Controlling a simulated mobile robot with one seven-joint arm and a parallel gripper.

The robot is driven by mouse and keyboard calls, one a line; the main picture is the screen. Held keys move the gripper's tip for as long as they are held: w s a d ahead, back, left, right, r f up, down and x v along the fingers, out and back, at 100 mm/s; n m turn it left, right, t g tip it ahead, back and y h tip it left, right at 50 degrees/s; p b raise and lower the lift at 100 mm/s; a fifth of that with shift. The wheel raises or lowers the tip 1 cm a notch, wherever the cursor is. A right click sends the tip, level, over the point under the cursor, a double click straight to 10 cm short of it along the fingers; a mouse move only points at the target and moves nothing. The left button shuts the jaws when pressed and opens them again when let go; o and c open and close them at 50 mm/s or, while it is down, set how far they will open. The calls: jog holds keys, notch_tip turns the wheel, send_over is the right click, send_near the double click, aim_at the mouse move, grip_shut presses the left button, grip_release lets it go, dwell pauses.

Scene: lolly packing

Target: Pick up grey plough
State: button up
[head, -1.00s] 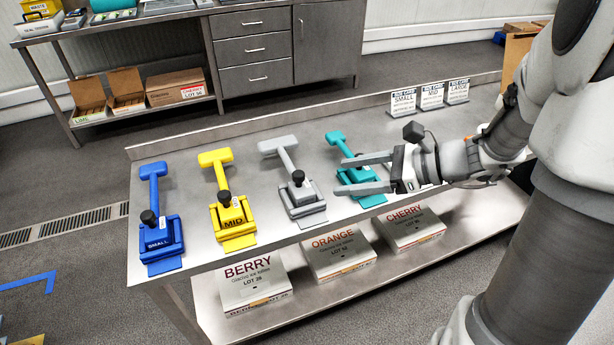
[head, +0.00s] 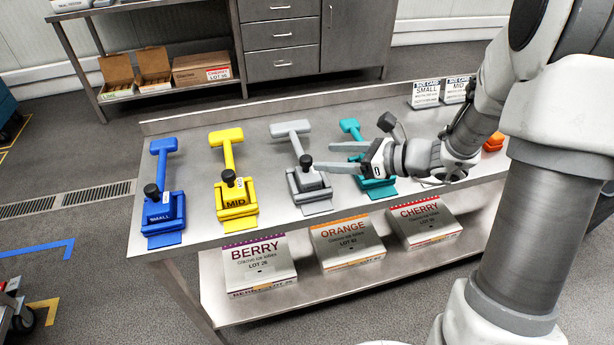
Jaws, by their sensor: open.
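The grey plough (head: 308,183) lies on the steel table, its T-shaped handle (head: 291,130) pointing to the back and a black knob (head: 306,160) on its head. My gripper (head: 324,157) is open, its two fingers pointing left.
A yellow plough (head: 235,200) and a blue plough (head: 163,214) lie to the left on the table (head: 205,165). Size cards (head: 426,94) stand at the back right. Berry (head: 258,262), orange and cherry boxes sit on the lower shelf.

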aim_at(308, 159)
jog(key=shift+x, duration=0.95)
jog(key=shift+s+f+b+x, duration=0.15)
jog(key=shift+b+x, duration=0.15)
jog(key=shift+x, duration=1.05)
jog(key=shift+s+f+b+x, duration=0.1)
jog(key=shift+b+x, duration=0.15)
jog(key=shift+x, duration=1.1)
jog(key=shift+r, duration=0.1)
jog(key=shift+c, duration=0.2)
grip_shut()
